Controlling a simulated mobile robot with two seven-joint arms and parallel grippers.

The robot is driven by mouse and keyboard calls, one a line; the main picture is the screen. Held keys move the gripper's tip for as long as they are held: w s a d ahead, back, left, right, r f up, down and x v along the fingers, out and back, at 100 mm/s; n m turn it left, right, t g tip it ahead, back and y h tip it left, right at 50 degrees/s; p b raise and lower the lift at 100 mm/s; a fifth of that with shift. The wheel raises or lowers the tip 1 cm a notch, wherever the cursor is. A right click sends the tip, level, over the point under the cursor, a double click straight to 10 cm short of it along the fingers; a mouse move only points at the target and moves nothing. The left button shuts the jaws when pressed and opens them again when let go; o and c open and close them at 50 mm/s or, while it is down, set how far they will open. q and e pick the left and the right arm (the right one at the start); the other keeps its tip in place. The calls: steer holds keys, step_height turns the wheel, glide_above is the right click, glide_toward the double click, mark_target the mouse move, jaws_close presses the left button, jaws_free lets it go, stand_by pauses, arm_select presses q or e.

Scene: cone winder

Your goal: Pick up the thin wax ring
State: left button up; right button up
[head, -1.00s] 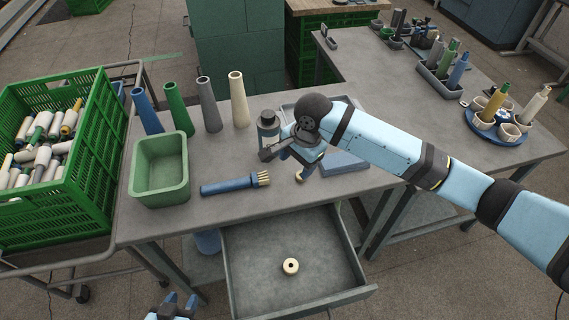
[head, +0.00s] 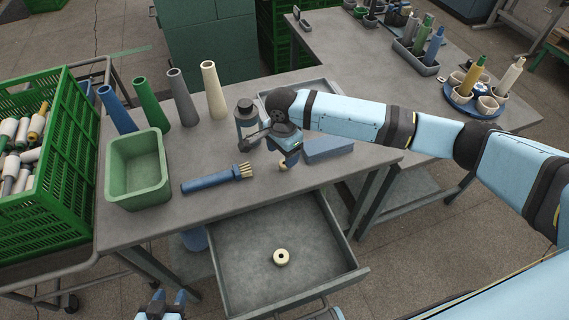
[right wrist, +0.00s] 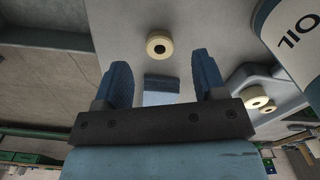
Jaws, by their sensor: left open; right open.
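A cream wax ring (head: 281,257) lies flat in the open drawer in the head view. In the right wrist view a cream ring (right wrist: 159,46) with a dark hole lies on a grey surface just beyond my right fingertips. Two more cream rings (right wrist: 257,103) sit in a grey tray at the right. I cannot tell which ring is the thin one. My right gripper (right wrist: 160,72) is open and empty, apart from the ring. In the head view my right gripper (head: 287,158) is over the table, partly hidden by its wrist. My left gripper (head: 168,300) is open at the bottom edge.
An oil bottle (head: 246,124) stands close beside my right gripper. A blue brush (head: 212,180), a green bin (head: 138,186) and several cones stand or lie to the left. A blue block (head: 330,149) lies to the right. The open drawer (head: 240,285) juts out below the tabletop.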

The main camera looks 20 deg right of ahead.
steer(key=f, duration=0.4)
steer(key=shift+d+f, duration=0.1)
steer(key=shift+d, duration=0.15)
steer(key=c, duration=1)
